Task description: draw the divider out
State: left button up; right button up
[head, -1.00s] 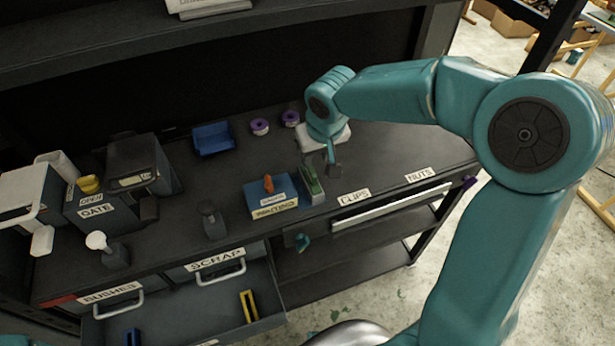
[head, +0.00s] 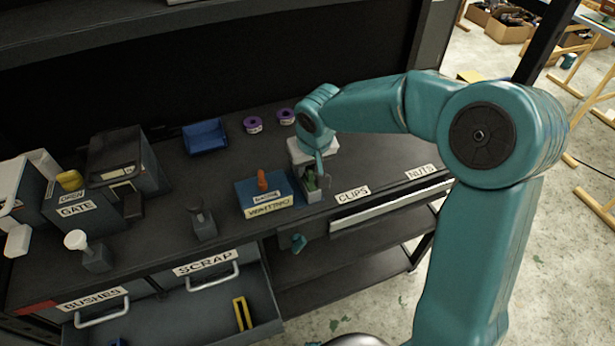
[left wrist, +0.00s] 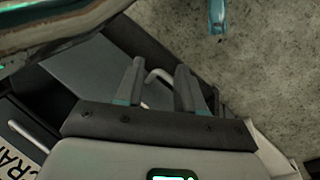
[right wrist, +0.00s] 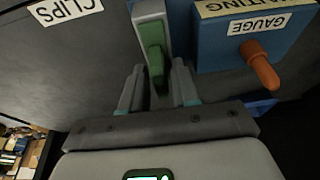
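A green upright piece (head: 311,181) stands in a narrow light grey holder (head: 315,195) on the bench; I cannot tell if it is the divider. It also shows in the right wrist view (right wrist: 155,65). My right gripper (head: 322,170) is just behind the holder, tilted down. Its fingers (right wrist: 157,88) are apart, one on each side of the green piece's near end; contact cannot be told. My left gripper (left wrist: 160,85) is outside the head view. Its fingers are apart, with a pale curved handle (left wrist: 158,75) showing between them.
A blue box with an orange peg gauge (head: 262,180) stands directly left of the holder. An open drawer (head: 170,325) holds a yellow piece (head: 242,313). A blue bin (head: 204,136) and purple-rimmed spools (head: 252,125) lie behind.

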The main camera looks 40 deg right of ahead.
grip_shut()
jog(key=shift+r+p, duration=0.45)
jog(key=shift+r, duration=0.3)
jog(key=shift+r+p, duration=1.4)
jog(key=shift+r, duration=0.7)
jog(key=shift+f, duration=0.1)
